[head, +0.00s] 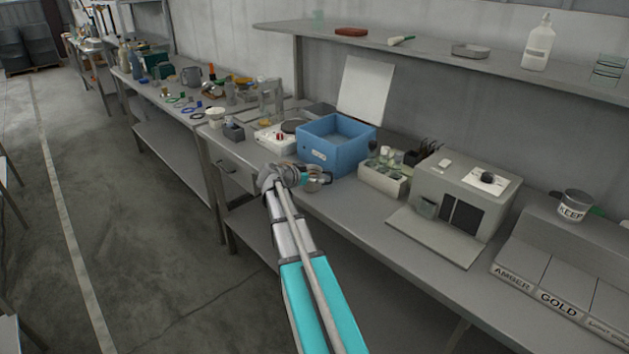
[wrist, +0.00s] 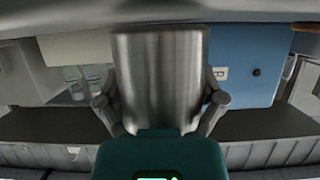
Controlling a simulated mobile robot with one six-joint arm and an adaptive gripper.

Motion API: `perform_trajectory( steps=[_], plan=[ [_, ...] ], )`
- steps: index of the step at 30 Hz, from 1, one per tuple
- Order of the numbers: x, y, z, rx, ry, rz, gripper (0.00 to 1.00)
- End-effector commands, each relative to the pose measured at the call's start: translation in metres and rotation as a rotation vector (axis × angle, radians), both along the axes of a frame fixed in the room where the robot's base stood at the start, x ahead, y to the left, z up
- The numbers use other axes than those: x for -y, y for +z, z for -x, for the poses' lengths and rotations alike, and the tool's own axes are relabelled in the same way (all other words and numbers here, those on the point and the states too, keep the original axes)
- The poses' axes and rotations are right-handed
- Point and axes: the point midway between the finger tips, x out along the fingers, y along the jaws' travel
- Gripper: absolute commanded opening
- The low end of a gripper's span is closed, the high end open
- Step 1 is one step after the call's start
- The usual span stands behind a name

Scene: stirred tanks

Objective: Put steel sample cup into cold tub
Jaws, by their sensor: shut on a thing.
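My gripper (head: 318,179) is at the front edge of the bench, in front of the blue tub. In the wrist view, my gripper (wrist: 160,104) is shut on the steel sample cup (wrist: 160,70), a brushed-metal cylinder with one finger on each side. In the head view the cup is small and hard to tell from the fingers. The cold tub (head: 346,158) is a blue, open-topped box on the bench, just behind my gripper. Its blue wall also shows in the wrist view (wrist: 253,45), to the right of the cup. The cup is outside the tub.
A hotplate (head: 276,137) stands left of the tub. A rack of small bottles (head: 382,178) and a grey box instrument (head: 460,190) stand to its right. A white panel (head: 365,90) rises behind the tub. A shelf (head: 430,50) runs along the wall above.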

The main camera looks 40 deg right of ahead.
Motion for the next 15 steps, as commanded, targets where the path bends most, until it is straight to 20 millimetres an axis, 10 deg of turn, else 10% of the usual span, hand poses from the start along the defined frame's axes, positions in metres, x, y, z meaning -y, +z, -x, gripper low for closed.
perform_trajectory(
  steps=[12,13,15],
  plan=[
    [-0.0003,-0.0029,-0.0003,0.0,0.0,0.001,0.31],
    [-0.0003,-0.0029,-0.0003,0.0,0.0,0.0,0.9],
    [-0.0004,-0.002,-0.0003,0.0,0.0,0.0,1.0]
  ],
)
